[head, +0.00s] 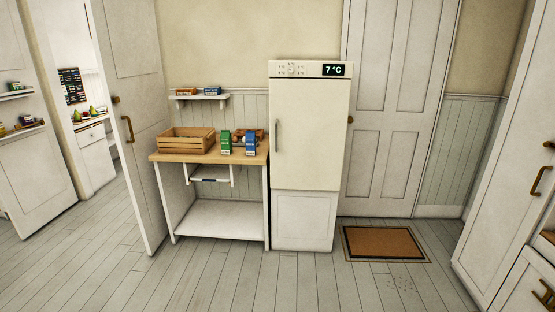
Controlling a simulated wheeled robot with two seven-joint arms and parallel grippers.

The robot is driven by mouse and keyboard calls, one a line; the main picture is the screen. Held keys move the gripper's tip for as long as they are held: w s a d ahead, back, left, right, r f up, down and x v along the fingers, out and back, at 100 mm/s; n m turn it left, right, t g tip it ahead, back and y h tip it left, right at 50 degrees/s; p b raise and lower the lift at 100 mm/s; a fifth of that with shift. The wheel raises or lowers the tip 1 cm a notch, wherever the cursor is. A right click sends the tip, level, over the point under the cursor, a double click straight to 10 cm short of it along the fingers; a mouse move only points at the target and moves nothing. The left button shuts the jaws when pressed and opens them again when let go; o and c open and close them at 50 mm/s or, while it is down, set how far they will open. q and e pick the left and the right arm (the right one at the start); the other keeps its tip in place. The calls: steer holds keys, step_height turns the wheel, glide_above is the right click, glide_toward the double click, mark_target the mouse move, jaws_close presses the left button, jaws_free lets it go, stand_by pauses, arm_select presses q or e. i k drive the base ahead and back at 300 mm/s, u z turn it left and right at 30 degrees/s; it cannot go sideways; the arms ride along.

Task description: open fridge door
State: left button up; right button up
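The fridge (302,215) is a tall cream-white cabinet standing against the back wall, near the middle of the head view. Its upper door (315,135) is shut. A vertical handle (277,135) is on the door's left edge. A panel at the top has a dark display (334,70) reading 7 °C. Neither of my grippers is in the head view.
A wooden-topped side table (187,158) with a wooden crate (187,133), a green carton (225,142) and a blue carton (251,144) stands left of the fridge. A brown doormat (382,242) lies to its right. The plank floor (240,285) in front is clear.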

mark_target(309, 116)
steer(key=u, duration=0.25)
steer(key=i, duration=1.35)
steer(key=u, duration=0.25)
